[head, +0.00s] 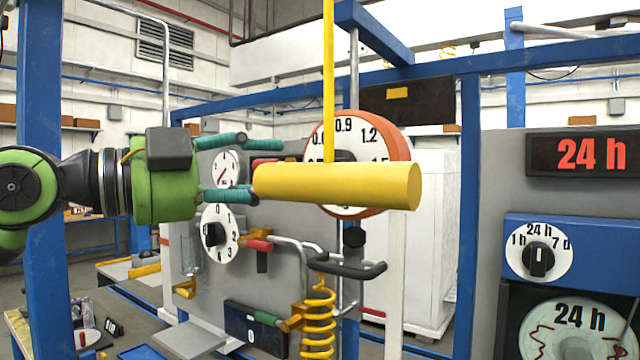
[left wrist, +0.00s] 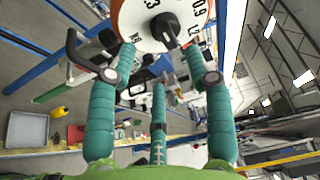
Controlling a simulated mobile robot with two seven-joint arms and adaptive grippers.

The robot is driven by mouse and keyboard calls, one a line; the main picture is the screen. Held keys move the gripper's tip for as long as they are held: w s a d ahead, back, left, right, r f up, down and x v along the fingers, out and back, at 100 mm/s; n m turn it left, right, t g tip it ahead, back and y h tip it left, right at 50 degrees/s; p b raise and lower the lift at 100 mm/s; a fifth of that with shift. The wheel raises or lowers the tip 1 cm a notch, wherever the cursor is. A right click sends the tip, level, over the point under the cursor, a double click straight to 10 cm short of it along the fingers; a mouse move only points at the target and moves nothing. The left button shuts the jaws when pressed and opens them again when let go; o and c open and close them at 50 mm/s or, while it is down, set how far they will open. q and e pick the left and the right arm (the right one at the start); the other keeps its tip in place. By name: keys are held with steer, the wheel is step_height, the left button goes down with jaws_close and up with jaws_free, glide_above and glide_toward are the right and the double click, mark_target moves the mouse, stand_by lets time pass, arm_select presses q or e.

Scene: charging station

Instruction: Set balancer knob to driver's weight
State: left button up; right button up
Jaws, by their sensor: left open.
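The balancer, a round orange housing (head: 397,140) with a white numbered dial face (head: 343,124), hangs in the middle of the head view. A yellow cylinder (head: 340,186) hides much of its dial and knob. In the left wrist view the dial (left wrist: 200,12) is at the top, with its black knob (left wrist: 165,28) at the centre; I cannot tell its exact setting. My left gripper (head: 250,168) is green with teal fingers, open and empty, left of the dial. In the left wrist view its fingers (left wrist: 160,78) spread below the knob, apart from it. My right gripper is out of view.
A yellow pole (head: 328,70) rises from the cylinder. A grey panel carries another knob dial (head: 219,233), and a small display (head: 254,332) reads 0. A hooked bar (head: 350,268) and yellow spring coil (head: 318,320) hang below the balancer. A blue post (head: 468,200) stands right.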

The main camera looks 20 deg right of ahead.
arm_select(q)
steer(key=p+x, duration=0.3)
steer(key=x, duration=0.4)
steer(key=shift+s+r+t, duration=0.2)
steer(key=shift+s+t, duration=0.1)
steer(key=shift+s, duration=0.05)
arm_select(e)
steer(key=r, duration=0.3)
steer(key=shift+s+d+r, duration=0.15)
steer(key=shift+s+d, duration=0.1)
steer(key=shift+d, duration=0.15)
